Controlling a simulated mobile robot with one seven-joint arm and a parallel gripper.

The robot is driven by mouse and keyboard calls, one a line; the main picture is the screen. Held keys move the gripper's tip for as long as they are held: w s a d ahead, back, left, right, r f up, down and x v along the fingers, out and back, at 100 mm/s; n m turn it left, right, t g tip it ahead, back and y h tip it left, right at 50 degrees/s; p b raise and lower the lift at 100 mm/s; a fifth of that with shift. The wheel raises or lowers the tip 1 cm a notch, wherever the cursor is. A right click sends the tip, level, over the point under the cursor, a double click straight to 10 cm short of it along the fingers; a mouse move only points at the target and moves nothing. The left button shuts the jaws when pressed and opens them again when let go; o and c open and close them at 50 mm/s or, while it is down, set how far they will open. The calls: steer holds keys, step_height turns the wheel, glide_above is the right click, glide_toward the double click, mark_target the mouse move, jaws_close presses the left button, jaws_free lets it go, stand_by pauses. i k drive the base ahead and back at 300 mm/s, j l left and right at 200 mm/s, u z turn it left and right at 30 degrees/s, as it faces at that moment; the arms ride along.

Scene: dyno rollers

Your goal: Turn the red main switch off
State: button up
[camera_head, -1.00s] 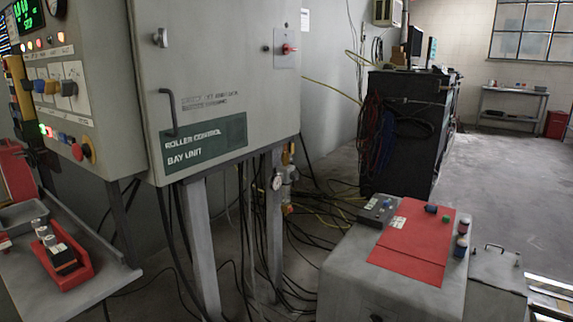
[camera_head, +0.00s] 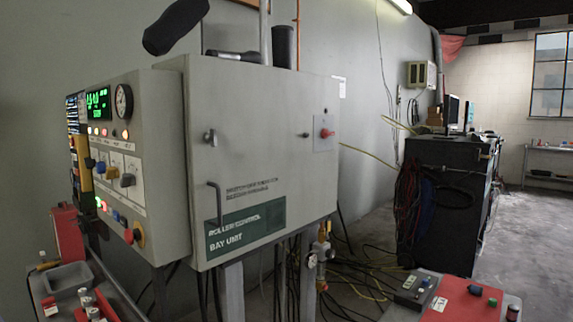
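The red main switch (camera_head: 326,133) is a small red rotary knob on a light square plate (camera_head: 325,144). It sits at the upper right of the grey cabinet door (camera_head: 260,150), which is shut and carries a green "Roller Control Bay Unit" label (camera_head: 246,229). The knob's exact position is too small to read. My gripper does not show in the head view.
A door handle (camera_head: 215,203) and a latch (camera_head: 210,137) are on the cabinet's left side. A control panel (camera_head: 120,165) with lit buttons adjoins it. A red-topped console (camera_head: 465,302) stands low at right. Open floor (camera_head: 505,240) lies beyond.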

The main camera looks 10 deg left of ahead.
mark_target(325, 134)
steer(key=i+z, duration=0.25)
steer(key=i, duration=0.2)
steer(key=i+j+z, duration=0.1)
steer(key=i+z, duration=0.15)
steer(key=i, duration=0.2)
steer(key=i+j+z, duration=0.25)
steer(key=i, duration=0.15)
steer(key=i+j+z, duration=0.25)
steer(key=i, duration=0.2)
steer(key=l, duration=0.1)
